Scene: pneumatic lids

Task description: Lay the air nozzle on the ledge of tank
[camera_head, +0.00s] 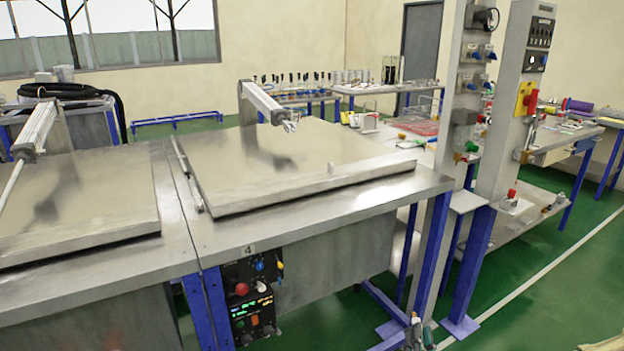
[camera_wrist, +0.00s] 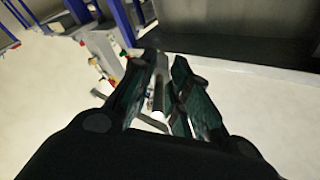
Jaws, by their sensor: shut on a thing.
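My gripper (camera_wrist: 166,72) is shut on the air nozzle (camera_wrist: 158,95) in the wrist view. The nozzle shows as a light grey tube between the two dark fingers, which hide part of it. In the head view my gripper (camera_head: 418,335) shows only in part at the bottom edge, in front of and below the tank (camera_head: 335,268); the nozzle is too small to make out there. The steel tank has a flat ledge (camera_head: 330,212) around its shut lid (camera_head: 290,160). The gripper is apart from this ledge.
A control box (camera_head: 252,300) hangs on the tank's front under a label. Grey posts (camera_head: 510,110) with valves and blue legs stand right of the tank. A second lidded tank (camera_head: 75,205) is at left.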

